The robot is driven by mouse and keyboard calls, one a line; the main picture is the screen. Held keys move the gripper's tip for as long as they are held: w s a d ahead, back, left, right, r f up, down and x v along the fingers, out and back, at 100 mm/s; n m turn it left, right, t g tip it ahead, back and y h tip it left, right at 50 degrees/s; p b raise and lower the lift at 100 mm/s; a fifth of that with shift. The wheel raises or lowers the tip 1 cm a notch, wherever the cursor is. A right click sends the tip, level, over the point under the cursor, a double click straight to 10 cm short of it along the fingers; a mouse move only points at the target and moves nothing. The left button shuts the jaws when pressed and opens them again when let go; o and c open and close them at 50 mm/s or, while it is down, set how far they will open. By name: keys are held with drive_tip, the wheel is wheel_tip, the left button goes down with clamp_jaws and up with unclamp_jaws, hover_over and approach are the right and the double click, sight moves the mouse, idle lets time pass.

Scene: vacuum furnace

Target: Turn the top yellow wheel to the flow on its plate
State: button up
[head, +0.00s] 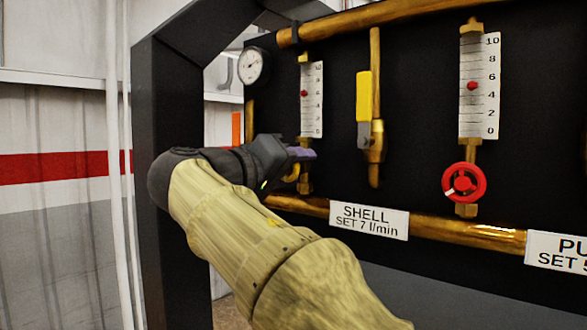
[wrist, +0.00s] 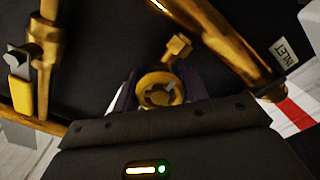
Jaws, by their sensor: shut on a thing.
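The yellow wheel (wrist: 160,90) sits between the purple fingers of my gripper (wrist: 158,97) in the wrist view. In the head view my gripper (head: 302,153) covers most of the wheel, and only a yellow edge (head: 293,173) shows. My gripper is shut on the wheel. Above it stands a flow meter (head: 312,115) with a 0 to 10 scale. Its red float (head: 304,93) is at about 6. A plate (head: 369,219) to the lower right of the wheel reads "SHELL SET 7 l/min".
A second meter (head: 478,110) and a red wheel (head: 464,183) are to the right, with a cut-off plate (head: 556,255) below. A yellow-handled lever valve (head: 364,96) hangs between the meters. A round gauge (head: 252,66) is at upper left. Brass pipes (head: 467,235) cross the panel.

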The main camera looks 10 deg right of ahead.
drive_tip(key=shift+n, duration=2.6)
drive_tip(key=o, duration=1)
drive_tip(key=shift+r, duration=0.1)
